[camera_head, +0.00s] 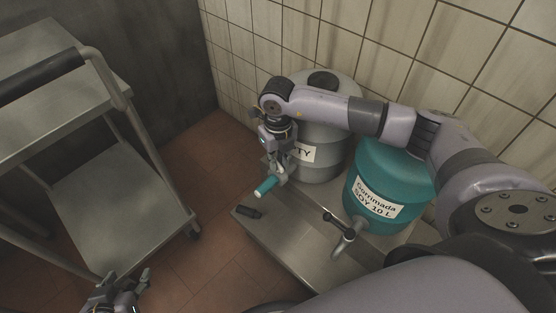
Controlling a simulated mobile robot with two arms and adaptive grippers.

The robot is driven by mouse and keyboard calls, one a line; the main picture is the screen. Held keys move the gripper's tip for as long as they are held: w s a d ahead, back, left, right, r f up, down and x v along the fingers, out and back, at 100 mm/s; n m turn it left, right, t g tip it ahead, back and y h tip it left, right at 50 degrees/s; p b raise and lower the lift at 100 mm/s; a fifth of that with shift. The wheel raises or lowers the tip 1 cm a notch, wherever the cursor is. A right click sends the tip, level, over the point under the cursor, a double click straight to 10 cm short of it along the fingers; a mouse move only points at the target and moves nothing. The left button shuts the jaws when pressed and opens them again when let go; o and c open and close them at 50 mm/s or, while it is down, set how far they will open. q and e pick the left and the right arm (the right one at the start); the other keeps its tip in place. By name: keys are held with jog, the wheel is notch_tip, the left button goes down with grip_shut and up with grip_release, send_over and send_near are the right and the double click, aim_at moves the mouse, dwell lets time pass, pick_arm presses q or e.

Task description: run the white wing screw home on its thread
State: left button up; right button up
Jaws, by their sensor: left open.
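I cannot make out a white wing screw with certainty. A short teal cylinder (265,186) with a pale end sticks out just below my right gripper (274,156), in front of the grey barrel (325,136). I cannot tell whether the gripper touches it or whether it belongs to the barrel. My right gripper points down and hides part of the barrel's front and label. Whether its fingers are open or shut does not show. My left gripper (118,289) is open at the bottom left edge, low and away from the barrels.
A teal barrel (362,182) labelled soy, with a black-handled tap (345,238), stands right of the grey one on a steel stand (290,255). A small dark piece (248,211) lies near the stand's left edge. A steel trolley (110,205) is left; tiled floor lies between.

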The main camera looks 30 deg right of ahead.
jog(key=shift+o, duration=1)
pick_arm(q)
jog(key=shift+s, duration=0.1)
pick_arm(e)
jog(key=shift+r, duration=0.1)
jog(key=shift+r+p, duration=0.7)
jog(key=shift+r, duration=0.05)
jog(key=shift+r+p, duration=0.55)
jog(key=shift+r, duration=0.35)
pick_arm(q)
jog(key=s+a+f+g, duration=0.1)
jog(key=s+g, duration=0.1)
jog(key=s, duration=0.2)
jog(key=s+a+f+g+y, duration=0.1)
jog(key=s+a+g, duration=0.1)
jog(key=s, duration=0.3)
jog(key=shift+f+g, duration=0.25)
jog(key=shift+g, duration=0.25)
